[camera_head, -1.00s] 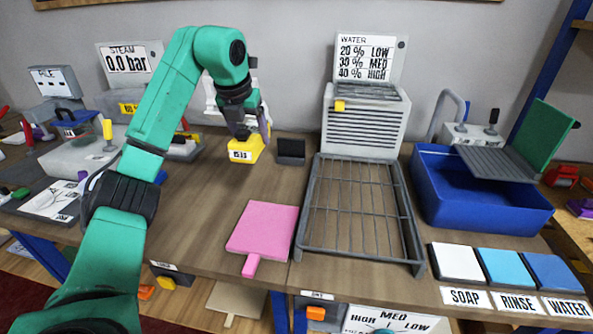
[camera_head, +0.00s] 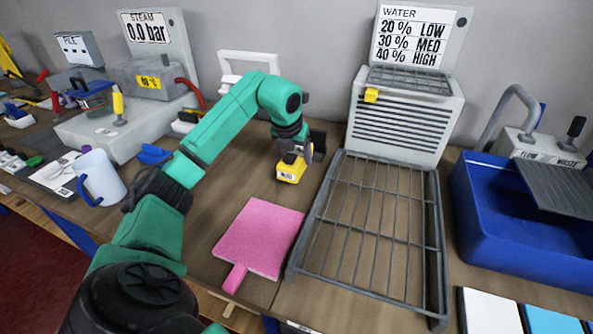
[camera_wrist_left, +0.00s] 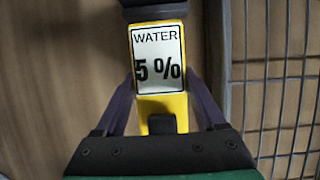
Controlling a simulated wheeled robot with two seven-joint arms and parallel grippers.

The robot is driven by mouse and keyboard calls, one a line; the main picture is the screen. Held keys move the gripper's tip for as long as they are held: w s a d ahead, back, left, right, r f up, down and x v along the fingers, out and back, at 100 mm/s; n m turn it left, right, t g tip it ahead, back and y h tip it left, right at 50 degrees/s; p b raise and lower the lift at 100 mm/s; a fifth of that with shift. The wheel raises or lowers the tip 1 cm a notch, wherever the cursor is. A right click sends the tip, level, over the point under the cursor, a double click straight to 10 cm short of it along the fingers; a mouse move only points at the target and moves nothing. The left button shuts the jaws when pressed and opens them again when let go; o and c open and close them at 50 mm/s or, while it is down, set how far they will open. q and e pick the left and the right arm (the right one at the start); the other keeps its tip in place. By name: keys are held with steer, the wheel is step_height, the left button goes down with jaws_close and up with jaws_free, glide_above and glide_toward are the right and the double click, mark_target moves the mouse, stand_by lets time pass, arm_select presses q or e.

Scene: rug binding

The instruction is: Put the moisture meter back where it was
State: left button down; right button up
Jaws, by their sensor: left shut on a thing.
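The moisture meter (camera_head: 290,170) is yellow with a white label. In the left wrist view the meter's display (camera_wrist_left: 157,58) reads "WATER 5 %", with a finger on each side of the body. A small dark block (camera_head: 318,141) stands just behind the gripper, partly hidden by it; I cannot tell whether it is the meter's holder. The meter's height above the bench is hard to tell. My right gripper is not in view.
A grey wire rack (camera_head: 372,225) lies close on the right, before a vented white unit (camera_head: 405,118). The pink paddle (camera_head: 258,238) lies in front. A blue basin (camera_head: 520,225) is far right. A white mug (camera_head: 99,178) stands left. Bare bench (camera_head: 235,185) lies around the meter.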

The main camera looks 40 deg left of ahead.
arm_select(q)
steer(key=f, duration=0.4)
steer(key=shift+s, duration=0.25)
steer(key=shift+w+f, duration=0.1)
steer(key=shift+w, duration=0.05)
jaws_free()
steer(key=v, duration=1.2)
steer(key=shift+d, duration=0.15)
